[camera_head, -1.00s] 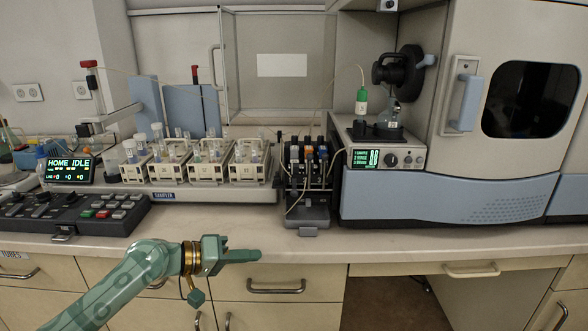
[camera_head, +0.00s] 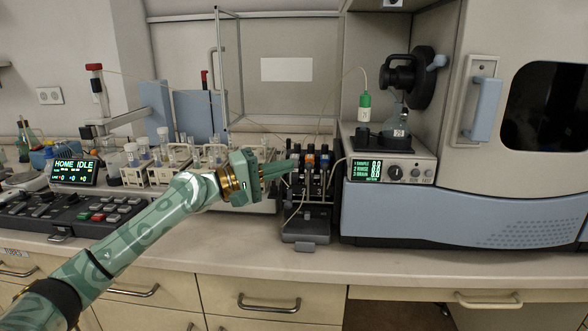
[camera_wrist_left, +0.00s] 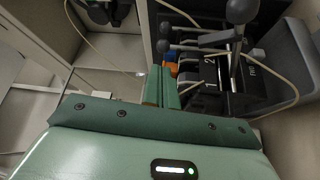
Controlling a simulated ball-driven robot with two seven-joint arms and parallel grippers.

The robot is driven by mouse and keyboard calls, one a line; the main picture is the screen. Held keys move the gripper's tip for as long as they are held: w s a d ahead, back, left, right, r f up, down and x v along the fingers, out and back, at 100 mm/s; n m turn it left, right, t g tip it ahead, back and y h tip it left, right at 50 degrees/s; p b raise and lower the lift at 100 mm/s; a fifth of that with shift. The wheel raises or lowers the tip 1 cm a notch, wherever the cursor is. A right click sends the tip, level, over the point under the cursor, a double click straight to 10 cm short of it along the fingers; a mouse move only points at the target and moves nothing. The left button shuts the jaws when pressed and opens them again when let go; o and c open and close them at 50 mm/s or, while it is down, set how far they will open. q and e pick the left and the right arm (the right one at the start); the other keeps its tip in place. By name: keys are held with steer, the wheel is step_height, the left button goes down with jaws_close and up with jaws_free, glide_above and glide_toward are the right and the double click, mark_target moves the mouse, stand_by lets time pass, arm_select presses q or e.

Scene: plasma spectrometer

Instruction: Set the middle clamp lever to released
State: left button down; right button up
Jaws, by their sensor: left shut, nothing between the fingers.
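The pump block (camera_head: 310,195) with the clamp levers stands on the bench, between the sampler and the blue-and-grey instrument. In the left wrist view, several clamp levers with round grey knobs (camera_wrist_left: 242,12) show on the block, beside slots marked 1 and 2. I cannot tell for sure which lever is the middle one, or its setting. My left gripper (camera_head: 295,166) is shut and empty, its fingertips at the left side of the pump's upper part. In the left wrist view the gripper (camera_wrist_left: 162,72) points toward the orange and blue parts; contact cannot be told. My right gripper is not in view.
The sampler racks (camera_head: 160,175) with vials stand left of the pump, partly behind my left arm. A small instrument with a green display (camera_head: 366,171) is close on the right. Thin tubing (camera_head: 297,208) loops around the pump. The bench front is clear.

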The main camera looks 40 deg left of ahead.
arm_select(q)
steer(key=x, duration=0.2)
steer(key=shift+w+d+r, duration=0.1)
steer(key=shift+w, duration=0.2)
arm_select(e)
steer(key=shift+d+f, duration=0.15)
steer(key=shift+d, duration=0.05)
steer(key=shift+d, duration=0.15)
arm_select(q)
steer(key=shift+s, duration=0.1)
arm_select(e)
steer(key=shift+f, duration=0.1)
arm_select(q)
steer(key=shift+d+b, duration=0.1)
steer(key=shift+b, duration=0.3)
steer(key=shift+s+d+m+b, duration=0.1)
steer(key=shift+s+m+b, duration=0.1)
steer(key=shift+m+b, duration=0.15)
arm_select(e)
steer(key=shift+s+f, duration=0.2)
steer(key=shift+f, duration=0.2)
